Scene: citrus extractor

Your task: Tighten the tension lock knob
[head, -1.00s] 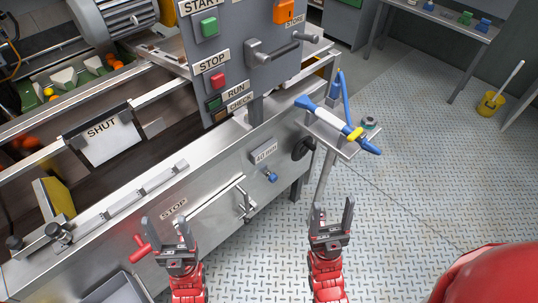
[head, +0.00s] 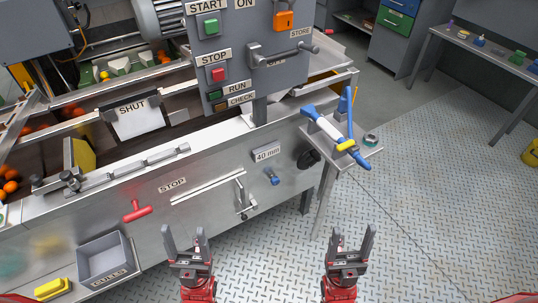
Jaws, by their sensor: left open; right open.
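A small blue knob (head: 272,177) sits on the steel front panel below a "40 mm" label (head: 267,153). A black round handwheel (head: 308,159) is to its right, partly behind the small side stand. I cannot tell from any label which one is the tension lock knob. My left gripper (head: 186,240) is open and empty, low and left of the blue knob. My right gripper (head: 351,238) is open and empty, low and right of the blue knob, over the floor in the picture. Neither touches the panel controls.
A red T-handle (head: 137,211) and a metal lever (head: 243,197) stick out from the panel. A blue-and-white tool (head: 325,128) lies on the side stand (head: 366,152). A grey bin (head: 104,260) is at lower left.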

